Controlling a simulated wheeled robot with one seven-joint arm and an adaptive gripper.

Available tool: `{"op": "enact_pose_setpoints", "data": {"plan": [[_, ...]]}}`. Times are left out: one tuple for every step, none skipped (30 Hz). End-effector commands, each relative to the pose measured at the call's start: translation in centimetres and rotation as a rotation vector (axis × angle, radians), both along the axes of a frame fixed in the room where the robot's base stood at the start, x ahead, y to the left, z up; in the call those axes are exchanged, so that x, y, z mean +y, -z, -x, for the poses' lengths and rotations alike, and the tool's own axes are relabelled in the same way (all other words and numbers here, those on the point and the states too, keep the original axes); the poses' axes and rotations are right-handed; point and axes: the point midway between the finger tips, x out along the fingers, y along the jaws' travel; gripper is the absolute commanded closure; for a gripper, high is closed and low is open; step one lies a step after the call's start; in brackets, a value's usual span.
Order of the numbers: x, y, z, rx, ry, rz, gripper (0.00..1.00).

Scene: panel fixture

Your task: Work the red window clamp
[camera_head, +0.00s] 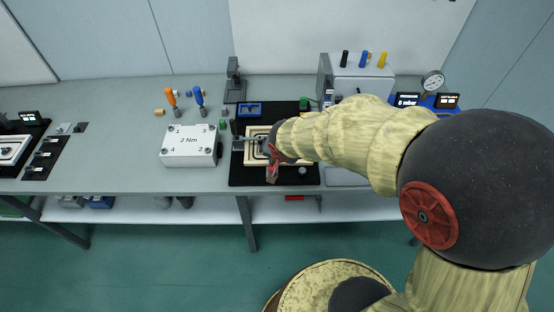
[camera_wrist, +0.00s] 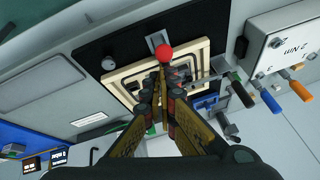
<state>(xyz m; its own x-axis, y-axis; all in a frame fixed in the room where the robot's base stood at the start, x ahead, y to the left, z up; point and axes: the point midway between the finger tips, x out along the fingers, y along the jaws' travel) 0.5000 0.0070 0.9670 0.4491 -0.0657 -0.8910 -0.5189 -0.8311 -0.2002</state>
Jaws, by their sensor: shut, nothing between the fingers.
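The red ball knob (camera_wrist: 164,52) of the window clamp shows in the wrist view, just beyond my fingertips. Its grey metal base (camera_wrist: 155,40) is behind it at the edge of the cream frame (camera_wrist: 122,80). My gripper (camera_wrist: 160,82) is shut and empty, its fingertips close to the knob; I cannot tell whether they touch. In the head view my gripper (camera_head: 272,172) is over the front part of the cream frame (camera_head: 250,160), hiding much of it. I cannot pick out the red knob there. The clamp's lever is mostly hidden by my fingers.
A white box marked 2 Nm (camera_head: 190,150) is to the left. Orange (camera_head: 171,97) and blue (camera_head: 198,96) screwdrivers stand behind it. A gauge (camera_head: 432,81) is at right. The black mat (camera_head: 245,178) has bare edges.

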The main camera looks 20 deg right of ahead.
Motion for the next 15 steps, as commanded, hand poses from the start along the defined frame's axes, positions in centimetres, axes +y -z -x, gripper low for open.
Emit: {"op": "enact_pose_setpoints", "data": {"plan": [[0.1,0.4,0.2,0.000,0.000,0.000,1.00],[0.1,0.5,0.3,0.001,0.000,-0.001,1.00],[0.2,0.6,0.5,0.001,0.000,-0.001,1.00],[0.2,0.7,0.6,0.001,0.000,-0.001,1.00],[0.3,0.7,0.7,0.001,0.000,-0.001,1.00],[0.3,0.8,0.9,0.000,0.000,0.000,1.00],[0.3,0.9,1.1,0.001,-0.001,0.000,1.00],[0.4,1.0,1.2,0.001,-0.001,0.000,1.00],[0.5,1.1,1.4,0.001,-0.001,0.000,1.00],[0.5,1.3,1.6,0.001,0.000,0.000,1.00],[0.6,1.4,1.8,0.001,0.000,0.000,1.00],[0.7,1.5,2.1,0.001,0.000,0.000,1.00],[0.7,1.6,2.2,0.001,0.000,-0.001,1.00],[0.8,1.8,2.4,0.001,0.000,-0.001,1.00],[0.9,1.9,2.7,0.001,0.000,-0.001,1.00]]}}
